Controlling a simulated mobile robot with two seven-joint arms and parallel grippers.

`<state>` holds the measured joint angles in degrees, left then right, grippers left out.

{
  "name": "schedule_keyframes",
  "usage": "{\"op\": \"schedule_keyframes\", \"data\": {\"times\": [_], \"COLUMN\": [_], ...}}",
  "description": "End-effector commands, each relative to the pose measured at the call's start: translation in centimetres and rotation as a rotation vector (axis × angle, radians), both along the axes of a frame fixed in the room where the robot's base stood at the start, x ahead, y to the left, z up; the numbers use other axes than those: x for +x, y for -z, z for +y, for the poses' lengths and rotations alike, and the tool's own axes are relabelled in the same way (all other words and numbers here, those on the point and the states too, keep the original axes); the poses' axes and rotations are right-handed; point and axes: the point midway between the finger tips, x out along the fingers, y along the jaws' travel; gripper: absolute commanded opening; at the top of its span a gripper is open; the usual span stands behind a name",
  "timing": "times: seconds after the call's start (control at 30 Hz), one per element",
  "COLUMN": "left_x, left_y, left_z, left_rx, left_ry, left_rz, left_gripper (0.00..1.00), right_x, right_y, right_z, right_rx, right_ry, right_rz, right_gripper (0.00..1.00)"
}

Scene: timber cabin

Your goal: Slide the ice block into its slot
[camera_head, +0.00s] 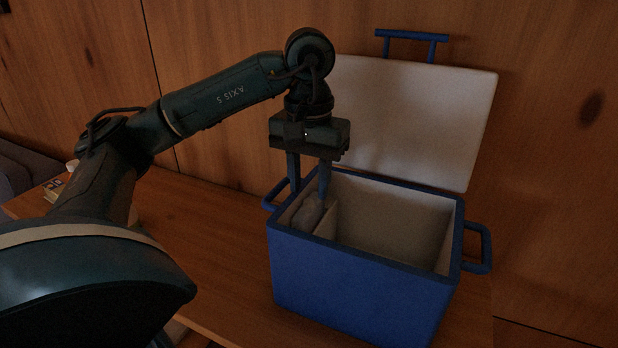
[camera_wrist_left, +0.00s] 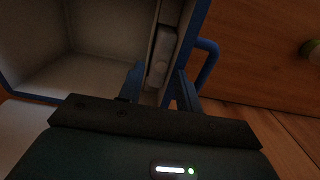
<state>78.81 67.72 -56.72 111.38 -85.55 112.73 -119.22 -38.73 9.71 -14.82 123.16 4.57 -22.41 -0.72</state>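A blue cooler box (camera_head: 355,285) stands on the wooden table with its lid (camera_head: 415,120) open. A thin divider (camera_head: 328,222) sets off a narrow slot at its left end. A greyish, pale block (camera_head: 308,212), seemingly the ice block, sits low in that slot. It also shows in the left wrist view (camera_wrist_left: 160,58), lengthwise in the slot. My left gripper (camera_head: 308,185) is over the slot, pointing down. In the left wrist view its fingers (camera_wrist_left: 160,85) are spread apart, with the block beyond the gap between them. Whether a finger touches the block cannot be told. My right gripper is out of view.
The wide compartment (camera_head: 400,225) looks empty. Handles stick out at the cooler's right side (camera_head: 485,248) and beside the slot (camera_wrist_left: 207,62). A timber wall (camera_head: 560,130) stands close behind. A small greenish thing (camera_wrist_left: 309,48) lies at the wrist view's right edge.

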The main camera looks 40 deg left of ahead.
Motion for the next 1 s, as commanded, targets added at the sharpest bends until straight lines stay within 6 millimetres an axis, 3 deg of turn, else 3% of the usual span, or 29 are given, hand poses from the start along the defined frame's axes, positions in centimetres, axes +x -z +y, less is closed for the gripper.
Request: {"op": "schedule_keyframes", "data": {"times": [0.17, 0.47, 0.63, 0.83, 1.0], "left_x": [0.0, 0.0, 0.1, 0.0, 0.0], "left_y": [0.0, -0.5, -3.2, -8.4, -11.4], "left_z": [0.0, 0.0, 0.0, 0.1, 0.0], "left_rx": [0.001, 0.0, -0.001, 0.001, 0.001], "left_ry": [0.0, 0.0, -0.001, -0.002, -0.001], "left_rz": [0.001, 0.001, -0.003, -0.005, -0.003], "left_gripper": [0.49, 0.49, 0.49, 0.49, 0.49], "right_x": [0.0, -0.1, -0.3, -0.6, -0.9], "right_y": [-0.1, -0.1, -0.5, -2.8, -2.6], "right_z": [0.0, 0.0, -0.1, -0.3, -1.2], "right_rx": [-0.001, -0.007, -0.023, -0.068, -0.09], "right_ry": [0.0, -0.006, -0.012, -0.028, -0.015], "right_rz": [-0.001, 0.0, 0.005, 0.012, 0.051], "right_gripper": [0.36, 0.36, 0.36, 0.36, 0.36]}}
